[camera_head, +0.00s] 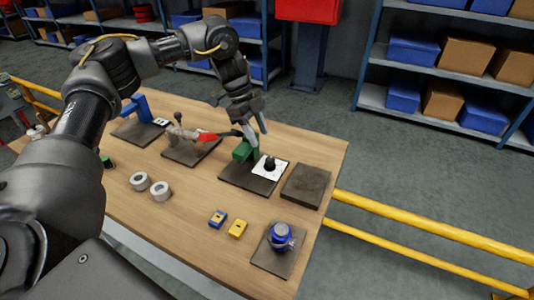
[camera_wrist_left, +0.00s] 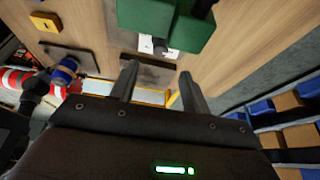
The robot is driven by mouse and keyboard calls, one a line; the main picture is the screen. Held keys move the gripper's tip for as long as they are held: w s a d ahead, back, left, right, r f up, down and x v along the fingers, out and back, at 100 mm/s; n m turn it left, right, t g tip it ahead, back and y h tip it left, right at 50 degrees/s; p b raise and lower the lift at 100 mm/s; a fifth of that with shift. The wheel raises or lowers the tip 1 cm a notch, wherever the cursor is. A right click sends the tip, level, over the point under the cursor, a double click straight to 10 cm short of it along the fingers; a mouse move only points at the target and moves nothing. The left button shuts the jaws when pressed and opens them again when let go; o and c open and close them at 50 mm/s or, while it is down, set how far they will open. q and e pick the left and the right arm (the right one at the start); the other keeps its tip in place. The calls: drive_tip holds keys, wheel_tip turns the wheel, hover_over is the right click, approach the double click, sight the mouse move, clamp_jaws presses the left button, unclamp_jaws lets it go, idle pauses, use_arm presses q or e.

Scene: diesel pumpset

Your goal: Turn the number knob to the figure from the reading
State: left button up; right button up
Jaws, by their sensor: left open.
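The number knob (camera_head: 270,163) is a small black knob on a white square dial plate (camera_head: 265,174), in front of a green block (camera_head: 243,151) on a dark base plate. The figures on the dial are too small to read. My left gripper (camera_head: 258,130) is open and empty, pointing down just above and behind the green block and knob. In the left wrist view, the open fingers (camera_wrist_left: 158,72) show with the green block (camera_wrist_left: 165,22) and part of the dark knob (camera_wrist_left: 160,46) beyond them. My right gripper is not in view.
A red-handled lever fixture (camera_head: 205,136) stands close left of the green block. A bare dark plate (camera_head: 306,185) lies to the right. A blue round device (camera_head: 281,237), blue and yellow blocks (camera_head: 237,229) and two grey rings (camera_head: 160,190) are nearer. A yellow rail (camera_head: 420,233) runs beyond the table.

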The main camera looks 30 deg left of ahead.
sight(269, 159)
use_arm(q)
drive_tip(key=x, duration=0.6)
drive_tip(key=shift+p, duration=0.3)
drive_tip(key=shift+x, duration=0.85)
drive_tip(key=shift+w, duration=0.1)
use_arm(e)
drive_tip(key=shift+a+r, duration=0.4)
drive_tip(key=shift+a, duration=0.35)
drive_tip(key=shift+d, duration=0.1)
use_arm(q)
drive_tip(key=c, duration=1)
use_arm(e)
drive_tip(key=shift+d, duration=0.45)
